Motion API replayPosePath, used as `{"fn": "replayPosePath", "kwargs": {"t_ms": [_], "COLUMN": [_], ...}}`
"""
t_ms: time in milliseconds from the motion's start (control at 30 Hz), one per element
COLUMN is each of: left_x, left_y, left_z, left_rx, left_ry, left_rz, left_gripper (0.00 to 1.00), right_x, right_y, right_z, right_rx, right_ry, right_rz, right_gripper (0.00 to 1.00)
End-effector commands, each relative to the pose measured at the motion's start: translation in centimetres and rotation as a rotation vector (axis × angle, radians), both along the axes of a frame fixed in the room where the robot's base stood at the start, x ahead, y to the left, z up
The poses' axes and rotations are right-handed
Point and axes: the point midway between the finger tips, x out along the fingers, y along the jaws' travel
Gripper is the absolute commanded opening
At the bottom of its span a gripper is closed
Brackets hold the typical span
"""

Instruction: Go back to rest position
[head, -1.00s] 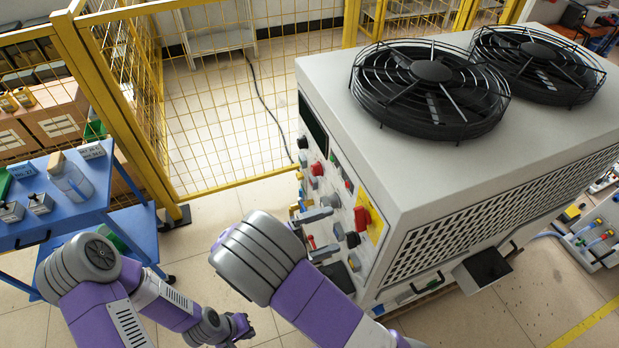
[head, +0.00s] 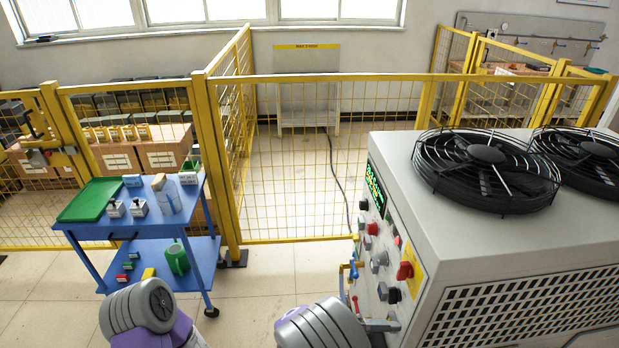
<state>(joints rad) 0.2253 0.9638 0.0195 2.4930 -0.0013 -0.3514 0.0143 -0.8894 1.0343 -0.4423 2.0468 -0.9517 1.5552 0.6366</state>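The induction heater (head: 500,250) is a large pale grey box at the right, with two black fans on top. Its front panel carries a lit green display (head: 374,188), several knobs and a red switch (head: 404,271) on a yellow plate. My two arms show only as grey and purple links at the bottom edge, one left of centre and one close to the panel's lower part.
A blue cart (head: 95,231) with a green tray (head: 91,199), a bottle and small boxes stands at the left. A yellow mesh fence (head: 330,165) runs behind. Tiled floor (head: 262,275) is clear between cart and heater.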

Motion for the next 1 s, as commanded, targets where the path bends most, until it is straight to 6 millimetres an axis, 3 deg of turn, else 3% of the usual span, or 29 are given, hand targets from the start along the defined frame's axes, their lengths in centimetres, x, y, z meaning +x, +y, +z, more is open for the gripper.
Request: {"fn": "replayPosePath", "kwargs": {"t_ms": [200, 367, 467, 633, 800, 1000], "left_x": [0.2, 0.1, 0.1, 0.1, 0.1, 0.1], "left_y": [0.0, 0.0, 0.0, 0.0, 0.0, 0.0], "left_z": [0.0, 0.0, 0.0, 0.0, 0.0, 0.0], "left_rx": [0.001, 0.000, 0.000, 0.000, 0.000, 0.000], "left_ry": [-0.003, -0.002, -0.002, -0.002, -0.002, -0.002], "left_rz": [0.000, 0.000, 0.000, 0.000, 0.000, 0.000], "left_gripper": [0.00, 0.00, 0.00, 0.00, 0.00, 0.00], "right_x": [-2.9, -6.4, -9.2, -13.2, -13.5, -10.7], "right_y": [-2.0, -2.1, -1.2, 2.8, 7.0, 8.3], "right_z": [-6.4, -11.8, -15.6, -20.9, -23.6, -24.6], "right_rx": [0.241, 0.485, 0.695, 1.112, 1.462, 1.680], "right_ry": [0.152, 0.254, 0.302, 0.274, 0.074, -0.277], "right_rz": [-0.118, -0.231, -0.330, -0.518, -0.672, -0.775], "right_gripper": [0.98, 0.98, 0.98, 0.98, 0.98, 0.98]}}
